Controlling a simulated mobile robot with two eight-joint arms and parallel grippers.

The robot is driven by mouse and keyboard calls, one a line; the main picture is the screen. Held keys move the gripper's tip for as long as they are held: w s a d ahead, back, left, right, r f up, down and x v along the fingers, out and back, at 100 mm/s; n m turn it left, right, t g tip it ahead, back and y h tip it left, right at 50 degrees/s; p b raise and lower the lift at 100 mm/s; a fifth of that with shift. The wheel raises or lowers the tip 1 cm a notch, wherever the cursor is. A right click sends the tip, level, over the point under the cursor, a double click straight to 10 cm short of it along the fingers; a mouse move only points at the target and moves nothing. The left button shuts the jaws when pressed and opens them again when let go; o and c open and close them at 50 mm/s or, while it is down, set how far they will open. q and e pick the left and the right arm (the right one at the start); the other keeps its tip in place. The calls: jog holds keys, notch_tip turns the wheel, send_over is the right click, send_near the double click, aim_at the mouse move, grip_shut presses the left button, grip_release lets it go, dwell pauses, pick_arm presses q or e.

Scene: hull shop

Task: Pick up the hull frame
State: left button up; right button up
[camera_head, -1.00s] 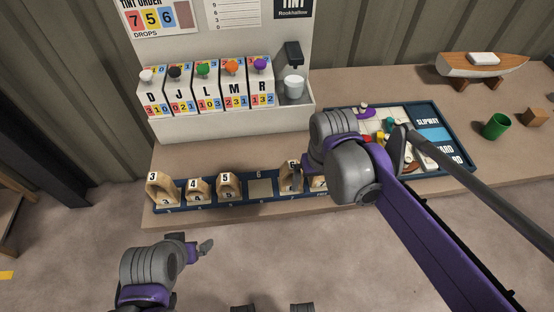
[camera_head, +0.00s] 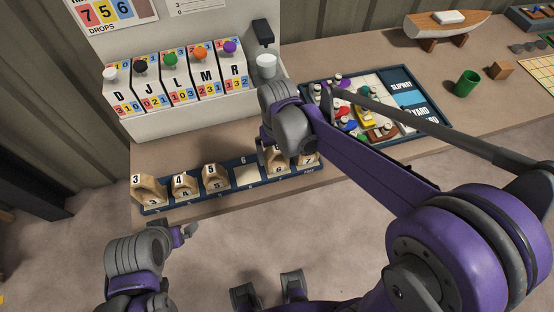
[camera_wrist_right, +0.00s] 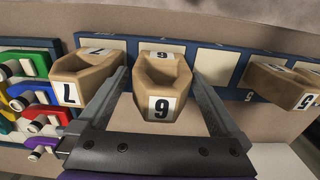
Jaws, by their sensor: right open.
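The wooden hull frames stand on a long dark blue rack (camera_head: 225,190) along the bench front. In the right wrist view a V-shaped hull frame (camera_wrist_right: 161,85), its front label reading like a 6, sits between the fingers of my right gripper (camera_wrist_right: 158,82). The fingers are open, one on each side; contact is not clear. This frame (camera_head: 279,169) is partly hidden by my right gripper (camera_head: 268,150) in the head view. Frames 3 (camera_head: 150,189), 4 (camera_head: 184,185) and 5 (camera_head: 215,177) stand to the left. My left gripper (camera_head: 178,231) is low at left, before the bench; its fingers are unclear.
A frame labelled 7 (camera_wrist_right: 82,80) stands close to the left finger in the wrist view. An empty rack slot (camera_head: 246,175) lies beside the gripped-around frame. Behind is a tint dispenser (camera_head: 180,75); a board with coloured pieces (camera_head: 400,90) lies at right.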

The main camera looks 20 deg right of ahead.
aim_at(277, 160)
notch_tip(277, 160, down, 3)
jog(key=shift+a+f, duration=0.1)
jog(key=shift+f, duration=0.05)
jog(key=shift+c, duration=0.3)
